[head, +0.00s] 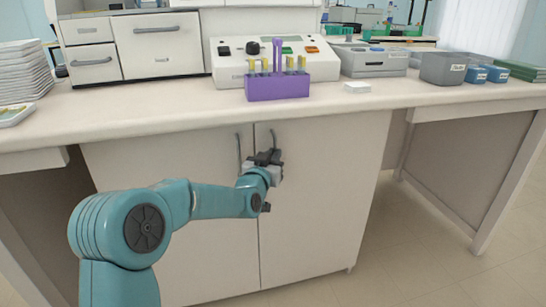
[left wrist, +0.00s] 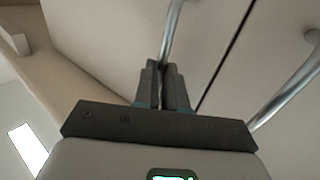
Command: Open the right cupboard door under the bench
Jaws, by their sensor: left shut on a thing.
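The right cupboard door (head: 325,205) is a pale panel under the bench and looks closed, flush with the left door (head: 215,240). Its upright metal handle (head: 273,138) stands near the seam between the doors. My left gripper (head: 272,159) is at this handle, with its fingers shut on it. In the left wrist view the handle (left wrist: 173,32) runs up from between the dark fingers (left wrist: 163,85). The left door's handle (head: 238,150) is free and also shows in the left wrist view (left wrist: 290,92). My right gripper is not in view.
The bench top (head: 190,110) overhangs the doors. On it stand a purple rack (head: 277,88) with tubes, a white instrument (head: 325,66) and grey and blue boxes. Bare floor (head: 420,240) lies to the right, in front of an open knee space.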

